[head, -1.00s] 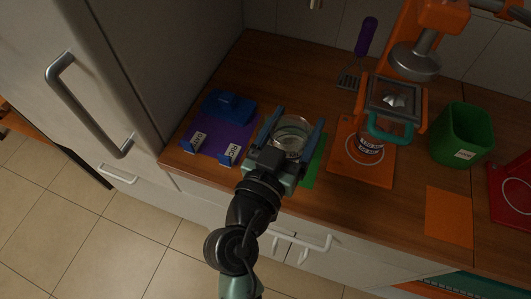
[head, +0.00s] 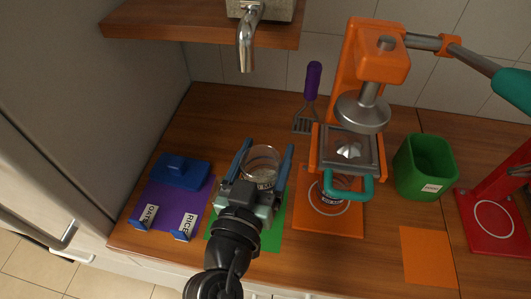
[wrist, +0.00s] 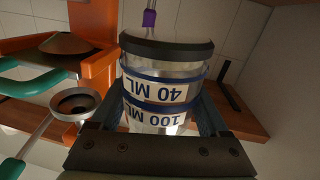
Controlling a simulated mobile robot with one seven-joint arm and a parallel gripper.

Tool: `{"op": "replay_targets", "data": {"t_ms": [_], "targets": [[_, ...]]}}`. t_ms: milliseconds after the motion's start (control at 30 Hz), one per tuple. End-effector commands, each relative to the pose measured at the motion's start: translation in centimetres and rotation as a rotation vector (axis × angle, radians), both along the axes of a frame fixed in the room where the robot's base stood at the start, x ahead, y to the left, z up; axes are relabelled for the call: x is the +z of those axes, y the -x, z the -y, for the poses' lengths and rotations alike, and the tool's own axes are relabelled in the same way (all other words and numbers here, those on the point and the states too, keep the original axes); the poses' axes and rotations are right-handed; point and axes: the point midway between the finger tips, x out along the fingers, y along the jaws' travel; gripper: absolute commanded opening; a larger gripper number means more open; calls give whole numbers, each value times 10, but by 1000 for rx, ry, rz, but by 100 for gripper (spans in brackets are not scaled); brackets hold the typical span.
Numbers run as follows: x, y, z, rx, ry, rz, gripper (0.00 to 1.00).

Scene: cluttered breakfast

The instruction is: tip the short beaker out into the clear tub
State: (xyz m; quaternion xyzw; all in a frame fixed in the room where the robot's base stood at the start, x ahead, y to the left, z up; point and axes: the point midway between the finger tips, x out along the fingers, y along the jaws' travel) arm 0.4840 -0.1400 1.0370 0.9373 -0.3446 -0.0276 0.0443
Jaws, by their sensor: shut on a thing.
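A clear round beaker (head: 262,160) is between the two blue fingers of my gripper (head: 263,168) in the head view. My gripper is shut on it. In the wrist view the beaker (wrist: 140,108) shows blue bands and labels reading 40 ML and 100 ML, upside down in the picture. In the head view it appears above or at the back of a green mat (head: 272,232); its height over the counter is hard to tell. Something pale shows inside it in the head view, but I cannot tell what. I cannot make out a clear tub in either view.
A purple-handled spatula (head: 312,85) is behind. Left is a purple mat (head: 178,202) with blue holders. A green bin (head: 424,165) and orange mat (head: 428,255) are right.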

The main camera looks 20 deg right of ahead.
Motion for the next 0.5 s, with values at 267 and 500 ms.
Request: {"op": "replay_targets", "data": {"t_ms": [267,500], "targets": [[-17,1,1,-1,43,-48,0],[-31,1,1,0,80,-90,0]]}}
